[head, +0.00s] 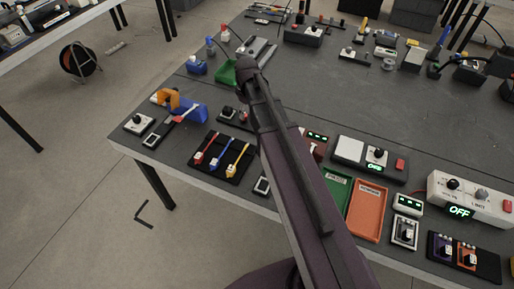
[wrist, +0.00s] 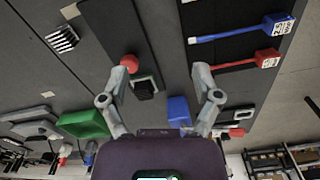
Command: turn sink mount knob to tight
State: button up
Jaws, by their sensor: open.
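No readable label marks the sink mount knob, so I cannot tell which knob it is. In the wrist view my gripper (wrist: 162,72) is open, with its two fingers wide apart and nothing between them held. A red round knob (wrist: 130,62) shows at the left fingertip; I cannot tell if they touch. A black ribbed knob (wrist: 145,90) on a pale plate shows between the fingers, nearer the left one. Both seem to be on the small dark panel (head: 236,117) beside my arm in the head view. There my fingers cannot be made out.
A black panel with red, blue and yellow levers (head: 222,158) lies near the table's front left. A green tray (head: 226,76) lies beside my arm's end. Green (head: 335,190) and orange (head: 367,212) trays lie right of my arm. Several devices crowd the table's far side.

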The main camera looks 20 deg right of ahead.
jog(key=s+f+m+b, duration=0.3)
jog(key=s+m, duration=0.4)
jog(key=s, duration=0.8)
jog(key=shift+a, duration=0.45)
